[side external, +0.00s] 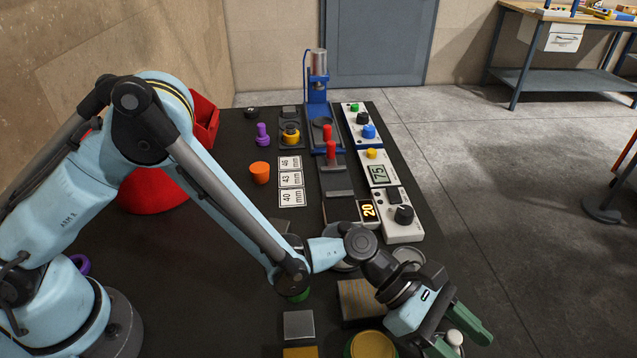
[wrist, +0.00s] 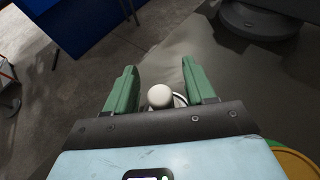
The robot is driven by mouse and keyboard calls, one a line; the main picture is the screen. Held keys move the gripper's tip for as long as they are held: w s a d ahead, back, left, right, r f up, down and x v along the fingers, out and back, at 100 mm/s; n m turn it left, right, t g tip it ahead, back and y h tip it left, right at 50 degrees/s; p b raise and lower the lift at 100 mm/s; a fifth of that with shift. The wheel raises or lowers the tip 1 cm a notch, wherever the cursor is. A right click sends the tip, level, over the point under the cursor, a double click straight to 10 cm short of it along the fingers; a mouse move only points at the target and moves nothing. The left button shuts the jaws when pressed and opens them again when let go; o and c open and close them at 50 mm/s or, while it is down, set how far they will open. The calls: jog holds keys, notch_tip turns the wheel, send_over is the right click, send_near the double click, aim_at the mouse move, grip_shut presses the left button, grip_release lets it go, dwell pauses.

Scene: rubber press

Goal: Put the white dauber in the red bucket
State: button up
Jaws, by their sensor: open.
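The white dauber (side external: 455,338) has a rounded white top and stands near the front right edge of the dark table. In the wrist view its white top (wrist: 160,96) sits between my two green fingers, with visible gaps on both sides. My gripper (side external: 470,345) is open around it, low over the table; its open fingers also show in the wrist view (wrist: 159,66). The dauber's lower part is mostly hidden. A round red container (side external: 155,197), likely the red bucket, stands at the left of the table, partly hidden behind my arm.
A red bin (side external: 205,118) stands behind my arm. An orange cup (side external: 260,172), a purple knobbed piece (side external: 263,134) and number cards (side external: 290,180) lie mid-table. A press (side external: 317,90) and control boxes (side external: 403,214) line the right side.

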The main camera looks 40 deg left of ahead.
grip_shut()
jog(key=shift+r, duration=0.2)
